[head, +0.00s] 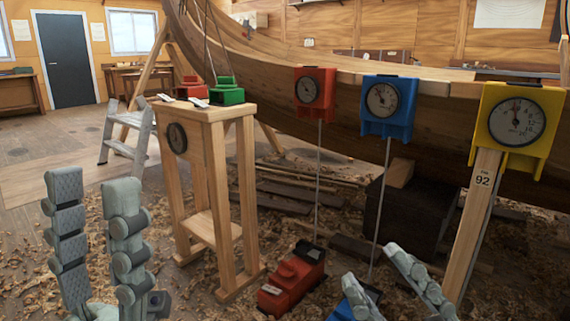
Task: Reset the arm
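My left gripper (93,186) is at the lower left, its two grey jointed fingers upright and spread apart, with nothing between them. It appears in front of the shavings-covered floor, left of the wooden stand. My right gripper (372,264) is at the lower right, its fingers tilted up to the left and spread apart. A blue block (343,309) on the floor shows behind and between these fingers, partly hidden; I see no grip on it. Most of both arms is out of the picture.
A wooden stand (210,115) with a dial holds red (190,88) and green (227,93) blocks. Red (314,92), blue (388,103) and yellow (516,122) dial boxes hang along the wooden hull (290,60). A red block (290,283) lies on the floor. A stepladder (130,135) stands left.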

